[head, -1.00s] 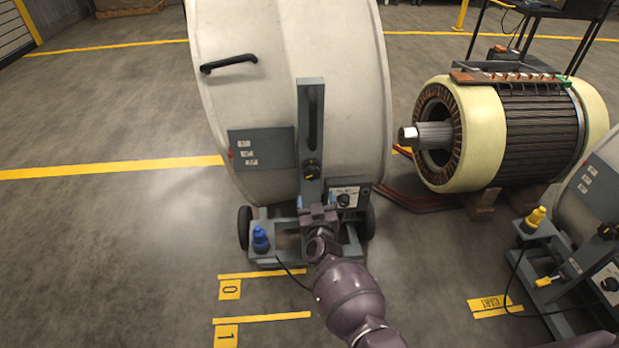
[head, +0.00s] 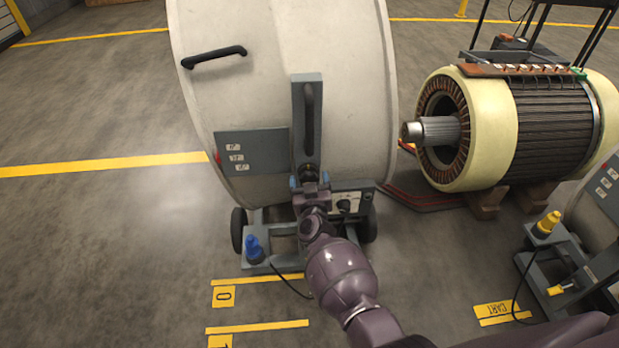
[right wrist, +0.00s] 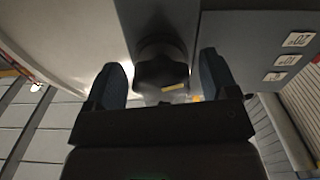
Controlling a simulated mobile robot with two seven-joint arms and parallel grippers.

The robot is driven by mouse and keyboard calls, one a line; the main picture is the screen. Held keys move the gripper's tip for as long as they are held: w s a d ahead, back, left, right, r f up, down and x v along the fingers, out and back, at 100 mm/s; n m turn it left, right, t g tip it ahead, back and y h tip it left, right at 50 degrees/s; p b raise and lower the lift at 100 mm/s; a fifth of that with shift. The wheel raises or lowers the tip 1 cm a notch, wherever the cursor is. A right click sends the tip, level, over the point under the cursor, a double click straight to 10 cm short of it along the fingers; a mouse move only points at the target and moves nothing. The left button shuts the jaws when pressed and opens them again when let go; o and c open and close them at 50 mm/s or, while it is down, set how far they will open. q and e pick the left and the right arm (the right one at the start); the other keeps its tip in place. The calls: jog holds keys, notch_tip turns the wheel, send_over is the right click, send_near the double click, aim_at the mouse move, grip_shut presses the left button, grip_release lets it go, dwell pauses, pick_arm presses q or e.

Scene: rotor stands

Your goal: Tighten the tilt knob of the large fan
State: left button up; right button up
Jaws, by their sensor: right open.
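The large fan (head: 350,110) is a big pale drum on a grey wheeled stand in the head view. Its tilt knob (head: 308,168) is dark and sits low on the upright grey bracket (head: 307,90); my gripper partly hides it. In the right wrist view the knob (right wrist: 162,72) is a dark lobed knob with a pale yellow mark. My right gripper (head: 310,182) is open at the knob. In the wrist view its two blue-grey fingers (right wrist: 168,82) stand on either side of the knob, with gaps visible. My left gripper is out of view.
A control box (head: 347,202) sits right of my gripper, and a blue plug (head: 253,248) stands on the stand's base at left. A large motor core (head: 545,125) and a smaller stand with a yellow plug (head: 547,223) are at right. Left floor is clear.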

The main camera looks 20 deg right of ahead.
jog(key=shift+r, duration=0.1)
jog(key=c, duration=0.9)
jog(key=shift+c, duration=0.2)
